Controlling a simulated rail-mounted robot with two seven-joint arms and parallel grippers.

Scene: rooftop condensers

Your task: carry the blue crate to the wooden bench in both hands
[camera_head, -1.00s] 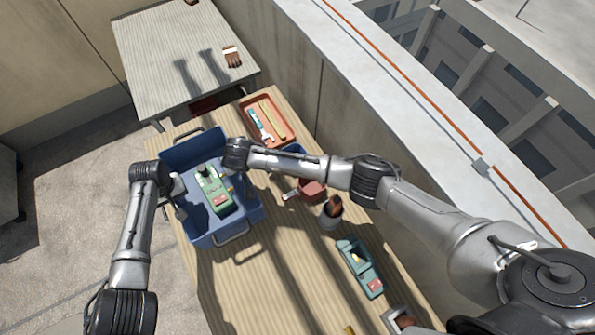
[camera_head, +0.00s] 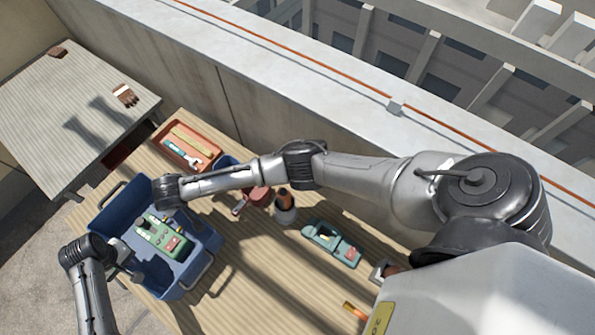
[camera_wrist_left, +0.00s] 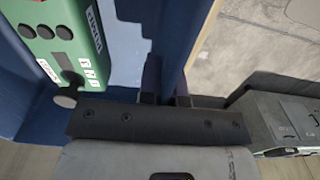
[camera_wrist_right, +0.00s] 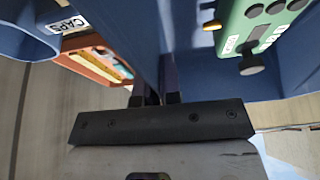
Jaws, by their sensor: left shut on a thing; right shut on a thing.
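The blue crate (camera_head: 178,283) is over the left edge of the near slatted wooden bench (camera_head: 235,295); I cannot tell whether it touches the top. A green device (camera_head: 163,237) with dark buttons lies inside it. My left gripper (camera_head: 133,275) is shut on the crate's left wall, and the wall runs between its fingers in the left wrist view (camera_wrist_left: 166,88). My right gripper is shut on the opposite wall, as the right wrist view (camera_wrist_right: 155,90) shows. In the head view my right wrist hides its fingertips.
A red tray (camera_head: 208,149) with tools, a dark pot (camera_head: 285,212) and a teal case (camera_head: 331,243) are on the near bench. A second slatted table (camera_head: 60,110) stands at upper left with a brush (camera_head: 125,95) and much free top. A parapet (camera_head: 300,100) runs behind.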

